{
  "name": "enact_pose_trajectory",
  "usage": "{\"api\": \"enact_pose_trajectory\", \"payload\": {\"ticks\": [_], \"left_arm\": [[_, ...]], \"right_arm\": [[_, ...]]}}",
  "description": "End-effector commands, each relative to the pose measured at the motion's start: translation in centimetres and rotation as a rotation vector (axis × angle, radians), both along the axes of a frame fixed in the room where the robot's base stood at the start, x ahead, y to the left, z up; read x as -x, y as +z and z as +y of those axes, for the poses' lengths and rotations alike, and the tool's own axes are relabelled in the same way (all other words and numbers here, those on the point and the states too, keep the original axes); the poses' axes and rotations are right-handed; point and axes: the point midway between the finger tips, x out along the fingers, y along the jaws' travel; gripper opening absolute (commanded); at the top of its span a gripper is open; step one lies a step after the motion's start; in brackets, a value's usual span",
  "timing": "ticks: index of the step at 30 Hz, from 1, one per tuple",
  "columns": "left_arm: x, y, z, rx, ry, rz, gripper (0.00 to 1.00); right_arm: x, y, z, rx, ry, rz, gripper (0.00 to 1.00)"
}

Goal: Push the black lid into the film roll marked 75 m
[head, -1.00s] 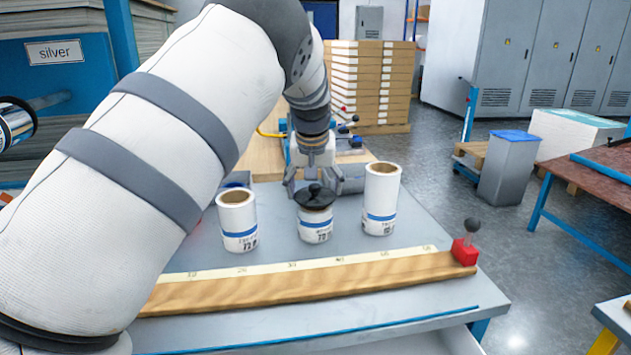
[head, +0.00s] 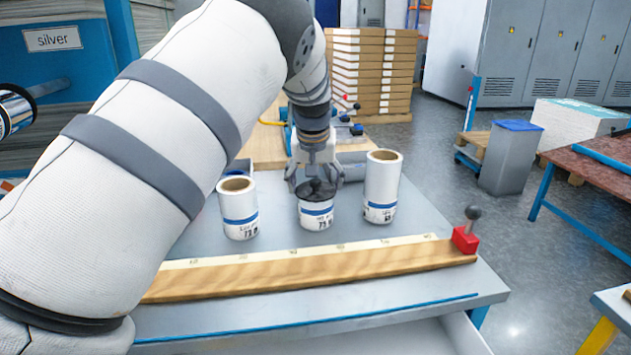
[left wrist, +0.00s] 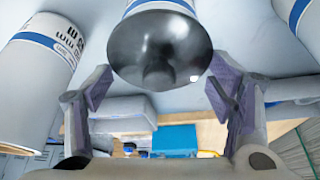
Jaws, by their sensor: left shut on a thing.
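The black lid (head: 316,188) sits at the top of the middle white film roll (head: 316,216), which has a blue band and stands upright. Its printed number is small and hard to read. My left gripper (head: 316,184) is above this roll, with its fingers around the lid and shut on it. In the left wrist view the glossy lid (left wrist: 160,48) with its knob lies between the two fingers (left wrist: 165,92) and covers the end of the roll (left wrist: 160,5). How deep the lid sits is hidden. My right gripper is not in view.
A shorter film roll (head: 238,212) stands to the left and a taller one (head: 382,188) to the right, both with open cores. A wooden ruler bar (head: 310,272) with a red block (head: 465,240) lies in front. The grey table (head: 420,215) is clear at right.

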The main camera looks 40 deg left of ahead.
Motion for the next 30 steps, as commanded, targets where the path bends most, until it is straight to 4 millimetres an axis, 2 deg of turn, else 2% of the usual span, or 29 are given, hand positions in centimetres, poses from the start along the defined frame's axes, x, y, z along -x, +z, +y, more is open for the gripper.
{"api": "enact_pose_trajectory", "payload": {"ticks": [2, 3, 6, 17, 20, 27, 30], "left_arm": [[0.1, -0.3, 0.0, 0.003, 0.002, 0.006, 0.48], [0.1, -0.4, 0.0, 0.003, 0.002, 0.006, 0.80], [0.1, -0.4, 0.0, 0.003, 0.002, 0.006, 0.99], [0.1, 0.1, -0.1, 0.001, 0.000, 0.003, 0.99], [0.5, 1.6, -0.4, 0.001, 0.000, 0.000, 0.99], [2.5, 7.6, -2.0, 0.001, 0.000, 0.000, 0.99], [3.2, 9.4, -2.4, 0.001, 0.000, 0.002, 0.99]], "right_arm": [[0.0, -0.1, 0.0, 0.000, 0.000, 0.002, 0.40], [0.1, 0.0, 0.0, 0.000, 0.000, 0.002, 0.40], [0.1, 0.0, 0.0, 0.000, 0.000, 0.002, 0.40], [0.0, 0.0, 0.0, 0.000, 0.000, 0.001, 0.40], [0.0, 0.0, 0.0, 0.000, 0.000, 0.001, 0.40], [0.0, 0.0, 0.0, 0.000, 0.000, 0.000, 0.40], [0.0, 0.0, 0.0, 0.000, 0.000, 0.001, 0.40]]}}
